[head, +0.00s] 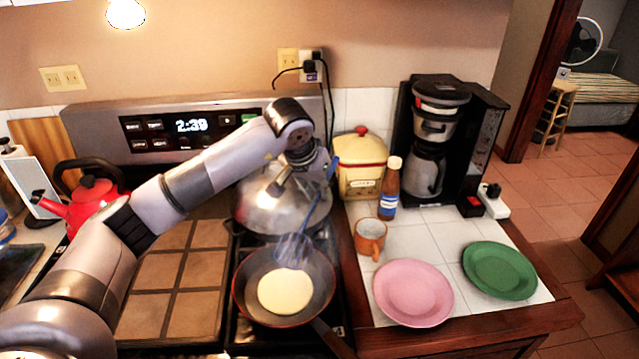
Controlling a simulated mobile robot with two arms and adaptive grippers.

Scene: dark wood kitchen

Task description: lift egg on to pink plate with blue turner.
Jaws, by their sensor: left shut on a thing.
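The egg (285,292) is a pale yellow round in the dark frying pan (318,268) on the stove. The blue turner (318,213) hangs with its slotted head (294,250) down over the far part of the pan, just behind the egg. I cannot tell whether the head touches the pan. My left gripper (326,177) is shut on the blue turner near its upper handle; its fingers are partly hidden by my arm. The pink plate (413,292) lies empty on the white tiled counter to the right of the pan. My right gripper is not in view.
A large steel lidded pot (265,205) stands behind the pan. A green plate (500,270), orange mug (370,238), sauce bottle (389,190), yellow canister (360,170) and coffee maker (437,140) stand on the counter. A red kettle (92,204) is at left.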

